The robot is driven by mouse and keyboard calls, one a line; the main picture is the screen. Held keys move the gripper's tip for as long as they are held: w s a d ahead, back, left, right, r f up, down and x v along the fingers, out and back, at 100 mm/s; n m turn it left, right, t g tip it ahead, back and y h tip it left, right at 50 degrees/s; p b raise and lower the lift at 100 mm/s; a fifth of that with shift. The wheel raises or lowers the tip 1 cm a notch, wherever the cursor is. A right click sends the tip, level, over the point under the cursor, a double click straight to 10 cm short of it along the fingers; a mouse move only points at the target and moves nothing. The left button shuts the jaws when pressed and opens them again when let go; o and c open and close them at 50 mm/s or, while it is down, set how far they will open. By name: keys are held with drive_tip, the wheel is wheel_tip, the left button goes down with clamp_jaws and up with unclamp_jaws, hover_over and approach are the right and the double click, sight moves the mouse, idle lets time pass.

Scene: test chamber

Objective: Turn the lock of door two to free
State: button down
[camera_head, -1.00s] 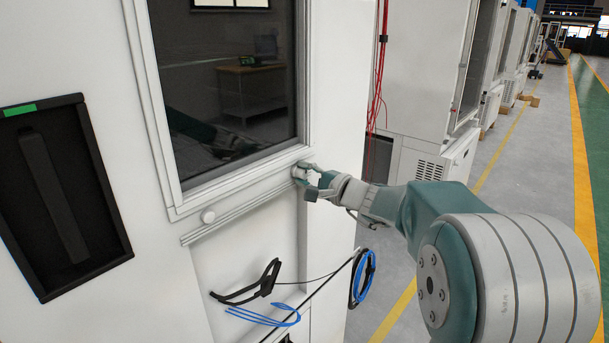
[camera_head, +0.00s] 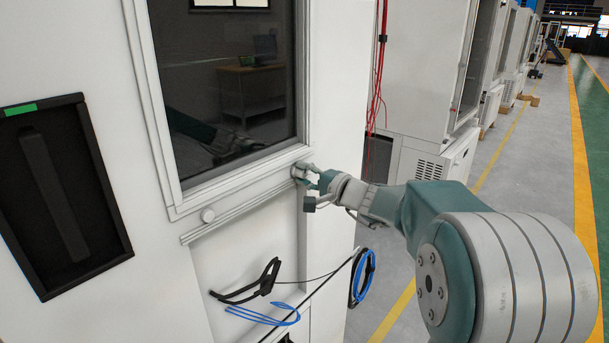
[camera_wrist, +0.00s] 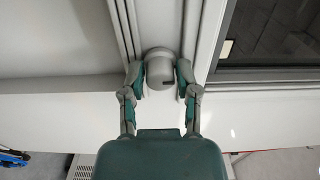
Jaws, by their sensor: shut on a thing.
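The lock is a round grey-white knob (camera_wrist: 160,70) on the white door frame, with a small dark mark on its right side in the wrist view. My gripper (camera_wrist: 158,80) is shut on it, one finger on each side. In the head view my gripper (camera_head: 308,178) is at the lower right corner of the windowed door (camera_head: 240,190) and hides most of the knob. I cannot tell a door number or lock markings.
A black recessed handle panel (camera_head: 110,215) with a green label is at the left. Black and blue cables (camera_head: 362,278) hang below the door. Red cables (camera_head: 377,85) hang behind the cabinet. The floor aisle at the right is open.

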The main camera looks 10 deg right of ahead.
drive_tip(key=shift+c, duration=1.8)
unclamp_jaws()
drive_tip(key=shift+f, duration=0.35)
drive_tip(key=shift+a+r, duration=0.1)
drive_tip(key=shift+r, duration=0.1)
drive_tip(key=v, duration=1.2)
